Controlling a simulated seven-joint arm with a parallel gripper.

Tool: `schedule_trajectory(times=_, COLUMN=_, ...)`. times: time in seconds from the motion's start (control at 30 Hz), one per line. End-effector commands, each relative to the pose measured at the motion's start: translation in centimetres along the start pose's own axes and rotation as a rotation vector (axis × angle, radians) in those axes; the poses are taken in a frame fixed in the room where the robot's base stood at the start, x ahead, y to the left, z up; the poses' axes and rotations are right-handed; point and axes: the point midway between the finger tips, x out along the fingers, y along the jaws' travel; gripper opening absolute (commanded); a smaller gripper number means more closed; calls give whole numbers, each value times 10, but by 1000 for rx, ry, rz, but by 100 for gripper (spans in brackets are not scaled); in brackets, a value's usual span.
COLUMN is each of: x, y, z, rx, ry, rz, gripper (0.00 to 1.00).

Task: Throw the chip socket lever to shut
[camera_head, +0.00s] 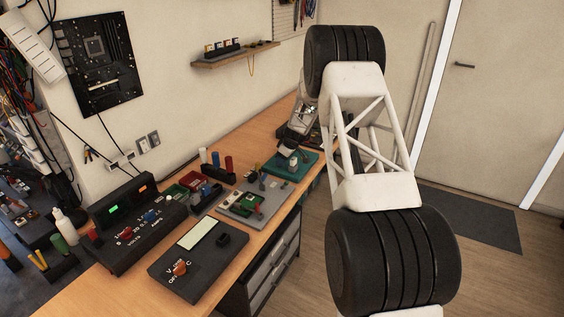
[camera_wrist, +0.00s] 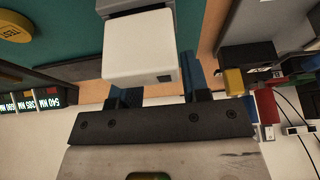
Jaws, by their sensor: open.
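My gripper (camera_head: 294,146) is over the teal board (camera_head: 302,166) at the far part of the bench, with a small white block (camera_head: 293,163) just below it. In the wrist view my gripper (camera_wrist: 157,88) is open, with its blue fingers on either side of the white block (camera_wrist: 140,52). I cannot tell whether they touch it. The block hides part of the fingers. A grey board (camera_head: 268,184) with small green parts (camera_head: 247,202) lies nearer on the bench. I cannot make out for sure which part is the chip socket lever.
A dark meter (camera_head: 196,262) and a power supply (camera_head: 135,222) stand on the near bench. Red and dark blocks (camera_head: 212,170) stand along the wall side. A yellow button (camera_wrist: 14,28) shows in the wrist view. The wall shelf (camera_head: 235,55) is above the bench.

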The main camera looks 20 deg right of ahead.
Motion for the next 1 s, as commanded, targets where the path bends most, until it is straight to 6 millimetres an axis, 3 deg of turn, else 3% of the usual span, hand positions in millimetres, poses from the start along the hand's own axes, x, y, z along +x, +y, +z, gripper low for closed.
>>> schedule_trajectory(times=0.5, x=-57, y=0, z=-1, rx=0, ry=1, rz=1, gripper=43)
schedule_trajectory(times=1.0, x=-63, y=0, z=0, rx=0, ry=0, rz=0, gripper=43)
